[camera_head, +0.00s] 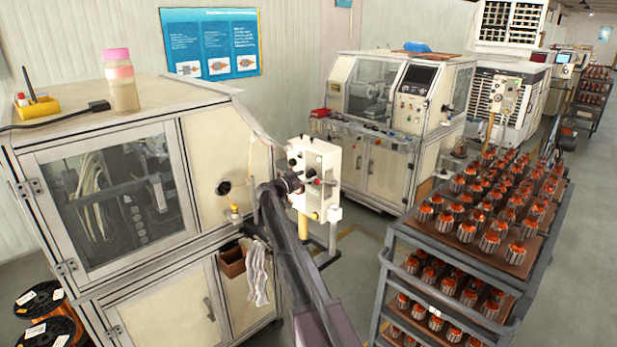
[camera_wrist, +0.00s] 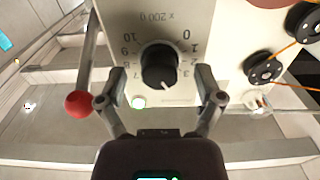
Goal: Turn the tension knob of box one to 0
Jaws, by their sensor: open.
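The tension knob (camera_wrist: 159,66) is a black round knob on a pale box face (camera_wrist: 187,25) in the wrist view. Its dial reads upside down, marked "x 200 g", with 0 at the upper right and 10 at the upper left. A pale pointer mark shows at the knob's lower edge, away from the 0; the lowest numbers are hidden. My gripper (camera_wrist: 160,76) is open, one finger on each side of the knob, with gaps visible. In the head view the box (camera_head: 326,160) stands on a post beside the near machine, and my arm partly covers it.
A red ball lever (camera_wrist: 78,104) is close to my left finger. A cart of armatures (camera_head: 400,240) stands right of my arm.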

